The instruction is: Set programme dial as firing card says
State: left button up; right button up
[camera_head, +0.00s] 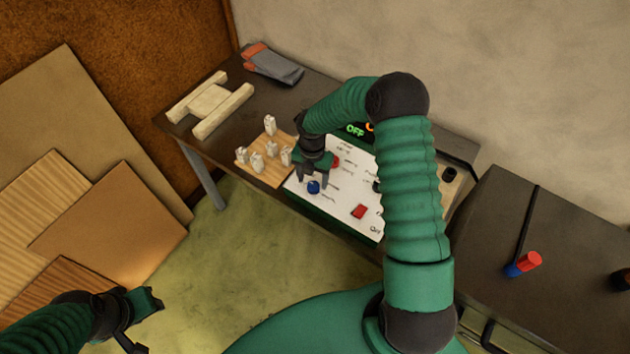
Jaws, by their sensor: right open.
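A white control panel (330,205) in a green housing lies on the dark bench. A display (355,130) reads OFF in green. Which knob is the programme dial is too small to read, and I cannot pick out a firing card. My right gripper (314,182) is open, pointing down just above or around the blue knob; contact is unclear. My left gripper (150,322) is open and empty at lower left, far from the panel.
A wooden board (263,166) with several small pale pieces stands left of the panel. A pale wooden frame (211,105) and grey-orange gloves (272,64) lie farther back. A red-blue cylinder (523,264) is on the right-hand dark surface. Boards (110,222) lean at left.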

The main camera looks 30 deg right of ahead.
aim_at(313, 184)
jog(key=f, duration=0.1)
jog(key=a+f, duration=0.1)
jog(key=shift+w+a+f, duration=0.15)
jog(key=shift+w+f, duration=0.05)
jog(key=shift+f, duration=0.4)
jog(key=shift+d+f, duration=0.15)
jog(key=shift+d, duration=0.2)
jog(key=shift+s+d+f, duration=0.1)
jog(key=shift+d, duration=0.4)
jog(key=shift+s+d+f, duration=0.1)
jog(key=shift+d, duration=0.4)
jog(key=shift+c, duration=2.3)
jog(key=shift+a, duration=0.25)
jog(key=shift+c, duration=1.3)
jog(key=shift+w+a+r, duration=0.1)
jog(key=shift+w+a, duration=0.1)
jog(key=shift+a, duration=0.4)
grip_shut()
jog(key=shift+s+d, duration=0.1)
jog(key=shift+d, duration=0.25)
pick_arm(q)
jog(key=shift+w+r, duration=0.15)
jog(key=shift+r, duration=0.1)
pick_arm(e)
jog(key=shift+a, duration=0.1)
